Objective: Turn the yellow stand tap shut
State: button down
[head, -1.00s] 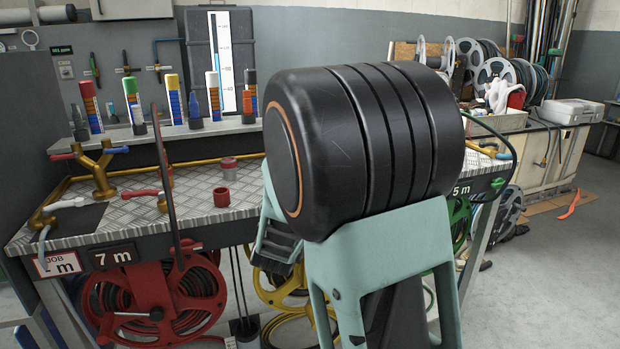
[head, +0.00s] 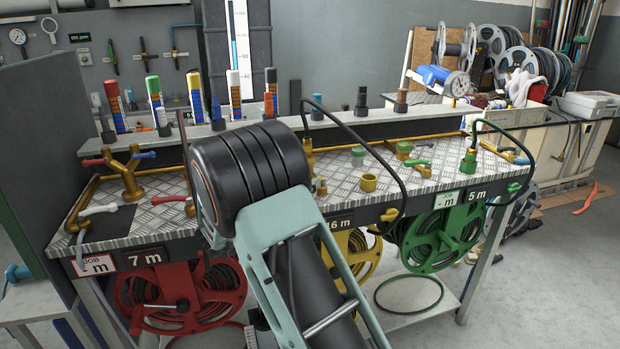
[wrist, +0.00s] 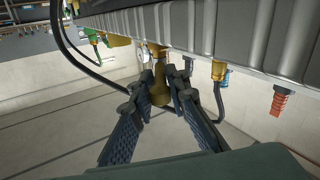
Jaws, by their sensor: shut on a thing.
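In the wrist view my gripper (wrist: 162,88) has its two fingers closed around a yellow-brass, bulb-shaped piece (wrist: 160,93) with a narrow neck. This seems to be part of the yellow stand tap, but its handle is not clear. The view looks upside down, with the bench deck along the top. In the head view my arm hides my gripper and the middle of the bench. A small brass fitting (head: 320,187) shows just right of the arm, above the yellow reel (head: 355,255).
A black hose (head: 385,165) arcs over the bench's right half. A green tap handle (head: 417,162) and a green hose fitting (head: 468,160) stand there. Bottles line the rear shelf (head: 350,130).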

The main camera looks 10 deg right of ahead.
jog(key=shift+w+r+m+g, duration=0.15)
jog(key=shift+m+g, duration=0.25)
jog(key=c, duration=2)
grip_release()
jog(key=shift+a, duration=0.1)
jog(key=v, duration=1.2)
jog(key=shift+f, duration=0.25)
jog(key=shift+c, duration=0.2)
